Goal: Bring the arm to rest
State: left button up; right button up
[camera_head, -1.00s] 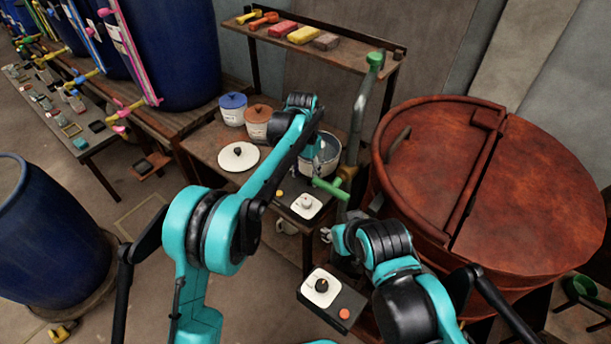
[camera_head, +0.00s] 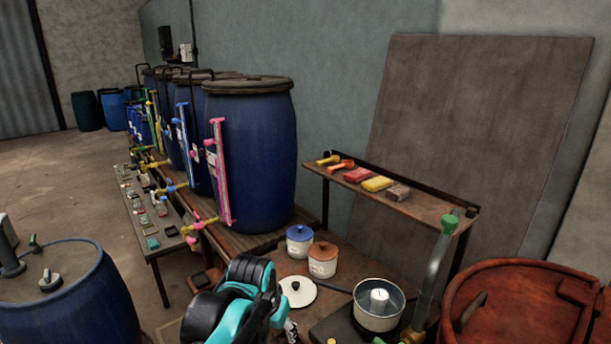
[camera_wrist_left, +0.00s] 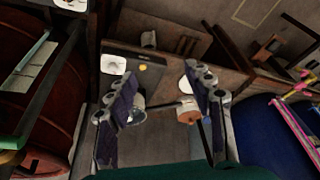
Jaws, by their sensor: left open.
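My left arm (camera_head: 235,305) rises at the bottom middle of the head view, bent, with teal and black links. A small part of my left gripper (camera_head: 291,328) shows at its right side, close to the white lid on the bench; its tips are hard to make out there. In the left wrist view my left gripper (camera_wrist_left: 160,95) has its two dark fingers spread wide apart. No held thing shows between them; the bench and pots lie beyond. My right gripper is in neither view.
On the bench stand a blue-lidded pot (camera_head: 299,241), a brown-lidded pot (camera_head: 322,260), a white lid (camera_head: 297,292) and a metal pot (camera_head: 379,305). A shelf (camera_head: 420,204) is behind. Blue barrels (camera_head: 250,150) stand left, a red-brown vat (camera_head: 520,305) right.

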pick_arm(q)
jog(key=s+a+f+n+t+y, duration=0.1)
jog(key=s+a+f+n+t, duration=0.2)
jog(key=s+a, duration=0.8)
jog(key=s+f+n, duration=0.1)
jog(key=s+f, duration=0.1)
jog(key=s, duration=0.1)
jog(key=shift+s+a+f, duration=0.15)
jog(key=shift+s, duration=0.2)
dwell(0.9)
